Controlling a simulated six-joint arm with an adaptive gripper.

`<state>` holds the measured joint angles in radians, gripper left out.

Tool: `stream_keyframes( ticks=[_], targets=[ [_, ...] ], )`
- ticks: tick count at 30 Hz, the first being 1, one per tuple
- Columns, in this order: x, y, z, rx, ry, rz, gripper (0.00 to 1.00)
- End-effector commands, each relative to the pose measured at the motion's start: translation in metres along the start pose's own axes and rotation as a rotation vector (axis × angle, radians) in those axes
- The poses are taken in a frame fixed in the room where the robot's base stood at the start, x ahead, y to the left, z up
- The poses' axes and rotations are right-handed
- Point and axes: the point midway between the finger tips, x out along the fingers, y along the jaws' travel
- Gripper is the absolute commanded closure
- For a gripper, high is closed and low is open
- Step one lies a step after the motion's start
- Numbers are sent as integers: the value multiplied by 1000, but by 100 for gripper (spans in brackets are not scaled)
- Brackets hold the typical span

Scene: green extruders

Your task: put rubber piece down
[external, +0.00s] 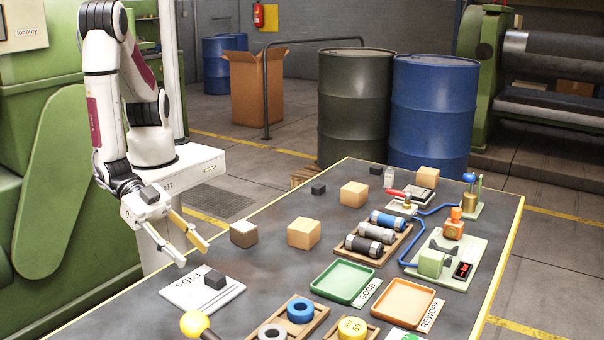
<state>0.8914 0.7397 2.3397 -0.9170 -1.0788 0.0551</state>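A small dark block (215,279), which looks like a rubber piece, rests on a white printed pad (183,296) near the table's left edge. Two similar dark blocks (318,188) (376,169) lie farther back on the table.
Wooden cubes (304,233) stand around the middle. A green tray (371,283) labelled GOOD and an orange tray (432,303) labelled REWORK look empty. Rollers (371,231) lie in a wooden rack. A yellow ball-topped object (194,324) is at the front.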

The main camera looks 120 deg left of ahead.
Motion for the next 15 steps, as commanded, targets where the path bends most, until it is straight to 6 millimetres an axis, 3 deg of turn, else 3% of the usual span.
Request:
stream_keyframes(
  ticks=[6, 15],
  targets=[
    [-30, 1, 0, 1, 0, 3, 63],
    [-50, 0, 0, 1, 0, 1, 63]
  ],
)
